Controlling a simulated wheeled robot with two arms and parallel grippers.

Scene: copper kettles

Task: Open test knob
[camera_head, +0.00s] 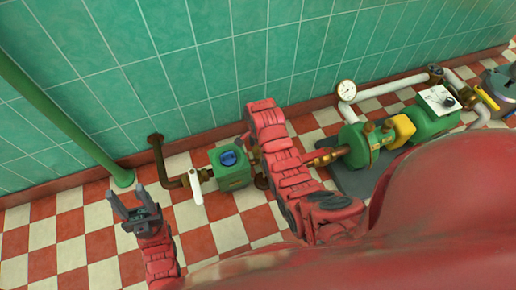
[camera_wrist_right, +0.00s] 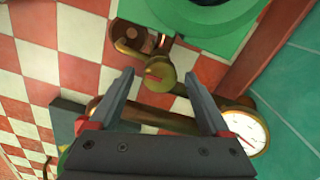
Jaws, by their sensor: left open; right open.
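A small round brass knob (camera_wrist_right: 160,80) with a red mark shows in the right wrist view, on brass fittings beside a green box (camera_wrist_right: 235,42). It appears to be the test knob. My right gripper (camera_wrist_right: 159,74) is open, its fingertips on either side of the knob in the picture; I see no clear contact. In the head view my right arm hides this gripper and the knob. The green box with a blue dial (camera_head: 231,166) stands left of that arm. My left gripper (camera_head: 125,193) is open and empty above the floor at the left.
A white-handled valve (camera_head: 196,186) sits on the brass pipe left of the box. A green pump (camera_head: 360,147) and pressure gauge (camera_head: 347,90) stand at the right. A green pole (camera_head: 65,120) slants at the left. The tiled wall (camera_head: 200,50) lies behind; checkered floor is clear at front left.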

